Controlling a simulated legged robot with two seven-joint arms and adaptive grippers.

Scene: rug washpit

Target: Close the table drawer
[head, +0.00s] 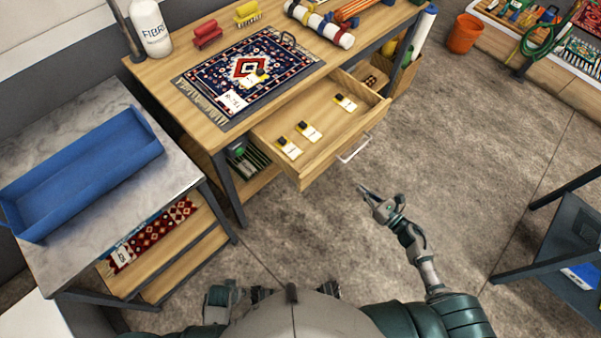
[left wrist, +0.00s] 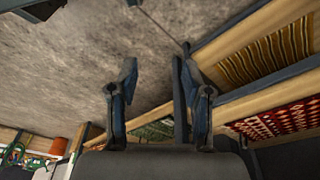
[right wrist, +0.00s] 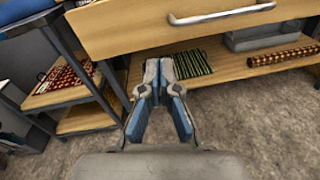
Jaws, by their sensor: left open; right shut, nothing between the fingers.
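The table drawer (head: 320,135) is pulled out from the wooden table (head: 190,95). Several small white and yellow cards with black clips lie inside it. Its front carries a silver handle (head: 354,149), which also shows at the top of the right wrist view (right wrist: 225,14). My right gripper (head: 363,190) is shut and empty, in front of and below the drawer front, apart from the handle. It also shows in the right wrist view (right wrist: 158,62). My left gripper (left wrist: 155,68) is open and empty in the left wrist view, near shelves with folded rugs.
A patterned rug (head: 250,70) lies on the tabletop with a white bottle (head: 150,28) at the left. A side table with a blue tray (head: 85,170) stands left. A dark metal stand (head: 575,240) is at right. The floor before the drawer is clear.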

